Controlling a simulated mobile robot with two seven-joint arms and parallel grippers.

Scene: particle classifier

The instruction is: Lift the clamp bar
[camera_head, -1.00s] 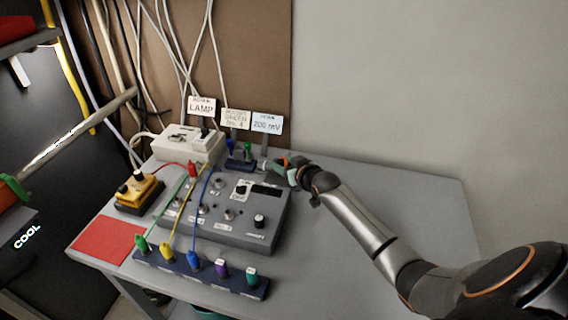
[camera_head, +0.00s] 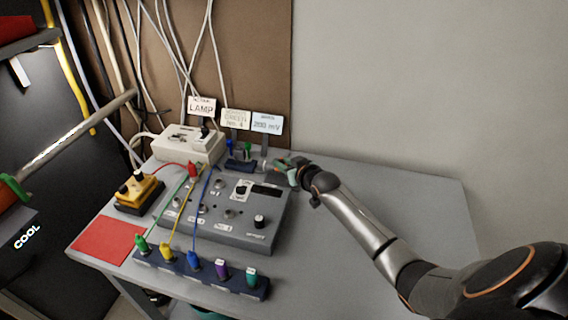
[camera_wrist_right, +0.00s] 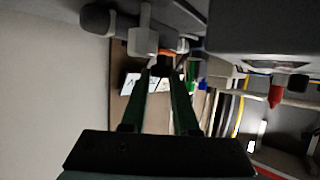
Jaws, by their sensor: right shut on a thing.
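My right gripper (camera_head: 286,166) is at the back of the table, behind the right rear corner of the grey control box. It is shut on a small part, which I take to be the clamp bar; the green fingers hide most of it in the head view. In the right wrist view the two dark green fingers (camera_wrist_right: 162,78) converge on a small dark piece (camera_wrist_right: 161,68) with a bit of orange behind it. Its full shape and whether it has left its seat cannot be told.
The grey control box (camera_head: 225,221) stands just left of the gripper. A plug strip (camera_head: 203,273) with coloured plugs lies in front. A cream box (camera_head: 180,144) and label cards (camera_head: 266,123) stand at the back. The table's right side (camera_head: 400,185) is clear beyond my arm.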

